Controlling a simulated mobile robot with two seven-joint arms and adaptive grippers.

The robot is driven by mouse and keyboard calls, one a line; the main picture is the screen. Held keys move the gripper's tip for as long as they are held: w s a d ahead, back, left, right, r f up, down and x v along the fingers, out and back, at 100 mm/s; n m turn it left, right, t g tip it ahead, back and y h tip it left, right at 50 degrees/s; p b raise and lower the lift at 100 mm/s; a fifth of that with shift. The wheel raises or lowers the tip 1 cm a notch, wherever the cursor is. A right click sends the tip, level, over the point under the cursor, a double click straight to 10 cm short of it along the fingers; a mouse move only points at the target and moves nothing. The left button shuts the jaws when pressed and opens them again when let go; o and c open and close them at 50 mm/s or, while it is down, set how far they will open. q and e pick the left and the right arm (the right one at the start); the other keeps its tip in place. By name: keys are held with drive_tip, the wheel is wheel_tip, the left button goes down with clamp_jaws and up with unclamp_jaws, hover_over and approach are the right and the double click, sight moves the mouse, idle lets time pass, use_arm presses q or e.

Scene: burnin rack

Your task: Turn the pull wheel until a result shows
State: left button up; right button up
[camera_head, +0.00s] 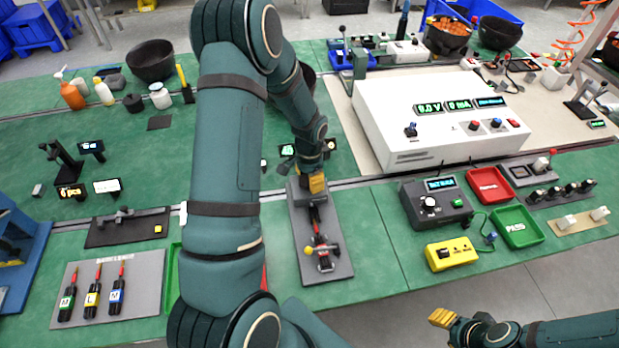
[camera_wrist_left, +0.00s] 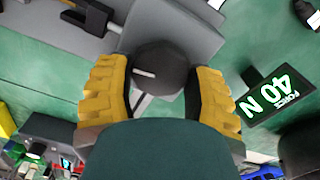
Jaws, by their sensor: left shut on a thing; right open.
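The pull wheel (camera_wrist_left: 160,68) is a dark round knob with a white mark on its top. In the left wrist view it sits between the yellow fingers of my left gripper (camera_head: 313,182), which is shut on it. The grey fixture plate (camera_head: 341,268) with a red and yellow tool on it lies under the gripper in the head view; the gripper hides the wheel there. A display (camera_wrist_left: 270,95) beside the wheel reads FORCE 40 N in green. My right gripper (camera_head: 441,318) is open and empty, low at the right beyond the bench's front edge.
My left arm covers the middle of the bench. A grey box with a display (camera_head: 436,202), a yellow box (camera_head: 451,254), a red tray (camera_head: 489,186) and a green PASS tray (camera_head: 517,228) stand to the right. A white power unit (camera_head: 400,120) stands behind.

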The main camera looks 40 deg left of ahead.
use_arm(q)
drive_tip(key=o, duration=1.2)
drive_tip(key=shift+r, duration=0.15)
wheel_tip(320, 180, up, 12)
drive_tip(key=shift+s, duration=0.1)
